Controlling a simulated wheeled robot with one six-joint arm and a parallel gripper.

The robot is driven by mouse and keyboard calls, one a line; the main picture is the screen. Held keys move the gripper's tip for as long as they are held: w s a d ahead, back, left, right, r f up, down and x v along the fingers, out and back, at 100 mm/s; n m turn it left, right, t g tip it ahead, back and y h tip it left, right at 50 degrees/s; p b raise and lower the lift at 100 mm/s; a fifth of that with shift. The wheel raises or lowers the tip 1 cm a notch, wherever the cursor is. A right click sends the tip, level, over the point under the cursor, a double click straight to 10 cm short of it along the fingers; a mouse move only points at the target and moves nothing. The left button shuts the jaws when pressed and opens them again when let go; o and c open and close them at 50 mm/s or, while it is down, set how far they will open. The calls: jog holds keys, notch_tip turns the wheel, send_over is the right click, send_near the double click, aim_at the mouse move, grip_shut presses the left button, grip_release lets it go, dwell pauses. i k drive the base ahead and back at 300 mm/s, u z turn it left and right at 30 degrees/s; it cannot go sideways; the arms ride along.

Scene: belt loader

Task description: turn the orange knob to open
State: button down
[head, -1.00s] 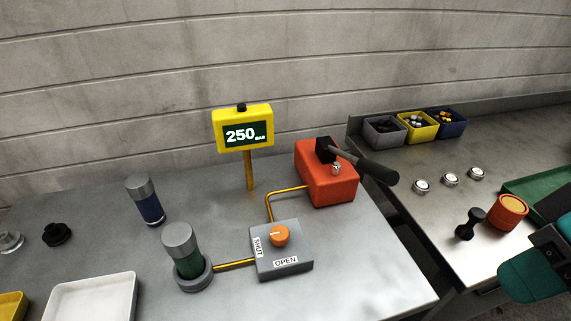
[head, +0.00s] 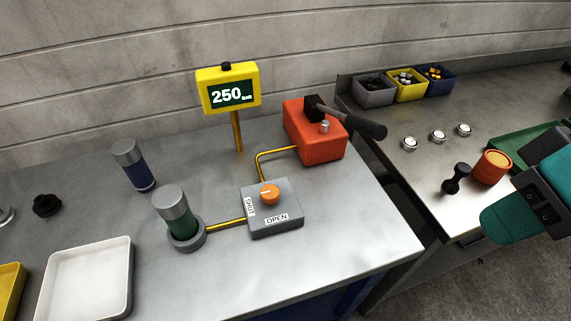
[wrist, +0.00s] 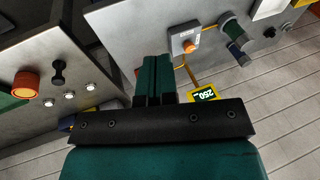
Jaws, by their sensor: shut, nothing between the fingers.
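The orange knob (head: 269,194) sits on a grey valve box (head: 288,223) with labels SHUT at its left and OPEN at its front. The knob's white mark points left, toward SHUT. In the wrist view the knob (wrist: 190,46) is beyond and right of my fingers. A yellow display (head: 229,89) reads 250 BAR. My teal gripper (wrist: 154,60) is shut and empty, apart from the knob. In the head view it is at the right edge, over the right bench's front.
Brass pipes join the valve box to a green cylinder (head: 179,220) and an orange-red pump (head: 314,133) with a black lever (head: 350,122). A blue cylinder (head: 134,166) and white tray (head: 90,278) stand left. The right bench holds bins, buttons and a red-orange cylinder (head: 492,167).

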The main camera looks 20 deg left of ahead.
aim_at(270, 194)
jog(key=u, duration=1.35)
jog(key=k, duration=0.55)
jog(key=z, duration=0.2)
jog(key=i, duration=0.5)
